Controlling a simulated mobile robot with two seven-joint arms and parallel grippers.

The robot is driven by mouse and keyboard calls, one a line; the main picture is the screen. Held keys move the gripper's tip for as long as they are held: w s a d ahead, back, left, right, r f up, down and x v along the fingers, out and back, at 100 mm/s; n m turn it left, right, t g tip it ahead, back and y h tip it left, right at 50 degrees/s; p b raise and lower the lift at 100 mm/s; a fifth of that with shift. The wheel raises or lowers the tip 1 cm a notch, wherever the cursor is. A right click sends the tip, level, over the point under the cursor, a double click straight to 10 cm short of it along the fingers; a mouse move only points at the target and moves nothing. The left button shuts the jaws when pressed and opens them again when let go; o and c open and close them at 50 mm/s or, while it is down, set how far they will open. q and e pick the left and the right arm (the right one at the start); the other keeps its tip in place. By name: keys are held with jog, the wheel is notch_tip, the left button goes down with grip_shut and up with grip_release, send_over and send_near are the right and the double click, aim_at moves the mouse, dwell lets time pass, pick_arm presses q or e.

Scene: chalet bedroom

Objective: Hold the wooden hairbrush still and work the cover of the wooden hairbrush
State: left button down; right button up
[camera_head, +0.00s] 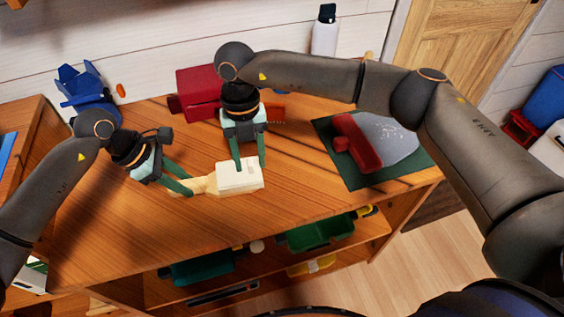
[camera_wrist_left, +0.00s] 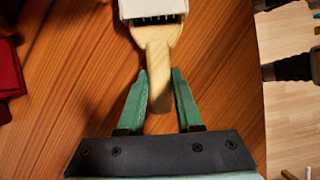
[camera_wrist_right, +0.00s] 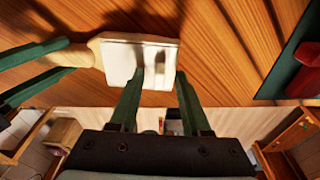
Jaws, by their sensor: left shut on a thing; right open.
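The wooden hairbrush (camera_head: 205,185) lies on the wooden table top, its handle to the left and its head to the right. In the left wrist view its handle (camera_wrist_left: 158,75) runs between my fingers, with dark bristles under the cover's edge. The pale cover (camera_head: 240,176) sits over the head; it also shows in the right wrist view (camera_wrist_right: 148,62). My left gripper (camera_head: 188,191) is shut on the handle; it also shows in the left wrist view (camera_wrist_left: 160,85). My right gripper (camera_head: 250,167) is open at the cover, its fingertips (camera_wrist_right: 158,80) pointing down on it.
A red box (camera_head: 198,88) stands behind. A dark green mat (camera_head: 343,180) with a red object (camera_head: 357,142) and a grey piece lies at right. A blue object (camera_head: 80,85) stands at back left. The front shelf holds green bins (camera_head: 318,232). Bare table lies left of the brush.

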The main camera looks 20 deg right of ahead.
jog(key=r, duration=0.4)
jog(key=w+r, duration=0.1)
jog(key=r, duration=0.1)
jog(key=shift+d, duration=0.1)
pick_arm(q)
jog(key=c, duration=0.5)
grip_release()
jog(key=v, duration=1.2)
jog(key=shift+s, duration=0.15)
pick_arm(e)
jog(key=shift+s+f, duration=0.1)
jog(key=shift+s, duration=0.05)
